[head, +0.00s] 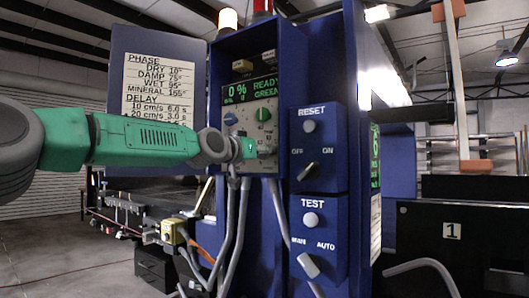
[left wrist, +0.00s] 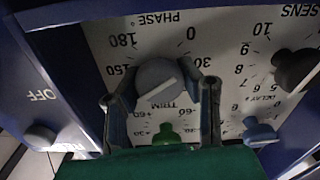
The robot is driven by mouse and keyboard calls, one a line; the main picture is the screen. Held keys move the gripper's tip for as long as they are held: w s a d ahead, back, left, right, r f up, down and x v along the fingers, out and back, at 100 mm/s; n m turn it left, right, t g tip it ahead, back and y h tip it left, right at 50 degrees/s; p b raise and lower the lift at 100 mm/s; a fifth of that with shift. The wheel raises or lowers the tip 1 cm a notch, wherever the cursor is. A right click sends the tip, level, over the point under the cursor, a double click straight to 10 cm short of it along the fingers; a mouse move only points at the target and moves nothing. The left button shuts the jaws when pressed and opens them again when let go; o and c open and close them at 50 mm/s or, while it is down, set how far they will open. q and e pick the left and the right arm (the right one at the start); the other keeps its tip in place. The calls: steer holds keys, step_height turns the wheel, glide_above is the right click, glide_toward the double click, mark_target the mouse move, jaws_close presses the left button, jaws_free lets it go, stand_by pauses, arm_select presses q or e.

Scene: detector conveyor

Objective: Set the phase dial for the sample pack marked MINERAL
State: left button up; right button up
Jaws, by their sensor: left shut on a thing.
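The grey phase dial (left wrist: 157,74) sits on the panel under the word PHASE, upside down in the left wrist view. My left gripper (left wrist: 162,92) is shut on it, one finger on each side. A white line crosses the dial face obliquely; one end lies toward the 150 side, the other toward 30. I cannot tell which end is the pointer. In the head view my left gripper (head: 243,147) is at the lower panel and hides the dial. The chart (head: 158,88) on the open door lists PHASE, with MINERAL appearing as 155°. My right gripper is not in view.
A green knob (left wrist: 165,134), a blue knob (left wrist: 260,132) and a dark knob (left wrist: 296,68) sit near the dial. The screen (head: 250,88) reads 0 %, READY, GREEN. RESET and TEST boxes with switches (head: 308,171) stand at the right. Grey cables hang below.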

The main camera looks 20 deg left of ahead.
arm_select(q)
steer(key=m+p, duration=0.1)
steer(key=m, duration=0.1)
steer(key=f+m+p, duration=0.1)
steer(key=m, duration=0.1)
steer(key=shift+d+m, duration=0.15)
steer(key=shift+m, duration=0.15)
steer(key=shift+f+m+p, duration=0.1)
steer(key=shift+m+p, duration=0.8)
steer(key=shift+m, duration=1.1)
steer(key=o, duration=1.2)
steer(key=shift+o, duration=0.2)
steer(key=shift+a+r, duration=0.25)
steer(key=shift+s+r, duration=0.1)
steer(key=v, duration=1.2)
